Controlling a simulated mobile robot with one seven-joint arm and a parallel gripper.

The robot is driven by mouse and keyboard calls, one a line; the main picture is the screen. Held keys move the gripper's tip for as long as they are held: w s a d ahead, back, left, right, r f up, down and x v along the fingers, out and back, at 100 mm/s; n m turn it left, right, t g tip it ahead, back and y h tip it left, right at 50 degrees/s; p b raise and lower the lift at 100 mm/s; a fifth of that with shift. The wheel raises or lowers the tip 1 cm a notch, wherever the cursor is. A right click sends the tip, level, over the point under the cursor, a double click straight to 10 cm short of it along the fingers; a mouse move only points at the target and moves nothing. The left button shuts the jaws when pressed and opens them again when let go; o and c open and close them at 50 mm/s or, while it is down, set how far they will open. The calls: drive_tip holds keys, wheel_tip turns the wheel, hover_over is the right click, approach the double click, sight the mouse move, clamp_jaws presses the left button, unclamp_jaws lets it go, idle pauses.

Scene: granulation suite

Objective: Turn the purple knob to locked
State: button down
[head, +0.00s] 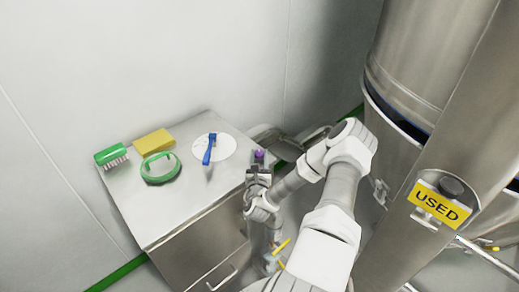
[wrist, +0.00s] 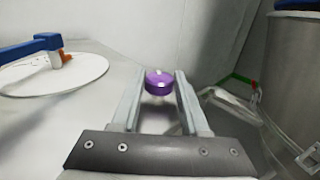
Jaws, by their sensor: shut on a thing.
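The purple knob (head: 259,154) shows as a small spot at the right edge of the steel cabinet's top. In the wrist view the knob (wrist: 158,83) is a short round purple disc between my two fingertips. My gripper (wrist: 160,76) is shut on the knob, with one finger on its left and one on its right. In the head view my gripper (head: 259,165) hides most of what is below the knob. I see no locked mark and cannot tell how far the knob is turned.
The cabinet top (head: 185,200) holds a green brush (head: 110,156), a yellow sponge (head: 153,142), a green-rimmed round item (head: 160,168) and a blue-handled tool (head: 209,148) on a white disc (head: 226,147). A steel vessel with a yellow USED sign (head: 436,204) stands right.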

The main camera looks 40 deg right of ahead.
drive_tip(key=shift+m+g+h+p, duration=0.3)
drive_tip(key=shift+p, duration=0.45)
drive_tip(key=shift+c, duration=2.1)
unclamp_jaws()
drive_tip(key=shift+a, duration=0.1)
drive_tip(key=p+v, duration=0.1)
drive_tip(key=v, duration=1.6)
drive_tip(key=shift+a, duration=0.15)
